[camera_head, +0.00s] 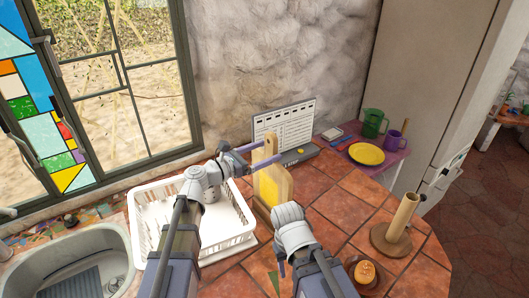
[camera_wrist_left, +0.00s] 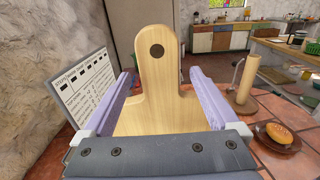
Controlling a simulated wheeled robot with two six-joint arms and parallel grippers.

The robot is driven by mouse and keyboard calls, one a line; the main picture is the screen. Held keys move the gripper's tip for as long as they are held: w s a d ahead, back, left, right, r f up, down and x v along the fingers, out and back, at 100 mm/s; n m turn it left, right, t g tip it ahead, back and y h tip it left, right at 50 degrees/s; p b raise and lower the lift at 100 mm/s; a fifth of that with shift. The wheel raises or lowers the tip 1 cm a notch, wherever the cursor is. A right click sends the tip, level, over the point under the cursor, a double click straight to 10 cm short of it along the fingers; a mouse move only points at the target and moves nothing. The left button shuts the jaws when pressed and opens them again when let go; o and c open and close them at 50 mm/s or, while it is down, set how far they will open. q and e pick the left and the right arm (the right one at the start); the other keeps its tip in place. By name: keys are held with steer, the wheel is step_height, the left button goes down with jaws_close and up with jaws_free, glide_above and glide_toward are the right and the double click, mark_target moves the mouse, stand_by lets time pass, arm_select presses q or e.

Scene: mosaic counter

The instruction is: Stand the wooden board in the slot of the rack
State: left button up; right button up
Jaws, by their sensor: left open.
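The wooden board (camera_head: 284,184) stands upright on the counter, just right of the white rack (camera_head: 228,245), with its handle up. A yellow patch shows on its face, and its foot is partly hidden by my right arm. The left wrist view shows the board's handle, with a dark round hole, and its shoulders (camera_wrist_left: 157,85). My left gripper (camera_head: 275,149) is open, with its purple fingers on either side of the handle. A gap shows beside the handle in the left wrist view. My right gripper (camera_head: 280,260) points down near the counter front, mostly hidden behind its wrist.
A sign or calendar (camera_head: 284,127) stands against the wall behind the board. A yellow plate (camera_head: 366,154), green jug (camera_head: 373,122) and purple mug (camera_head: 394,142) are at back right. A paper-towel-style holder (camera_head: 402,218) and a bowl with a bun (camera_head: 364,272) stand right. A sink (camera_head: 80,262) is left.

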arm_select(q)
steer(key=v, duration=0.8)
steer(key=shift+d, duration=0.1)
stand_by(0.7)
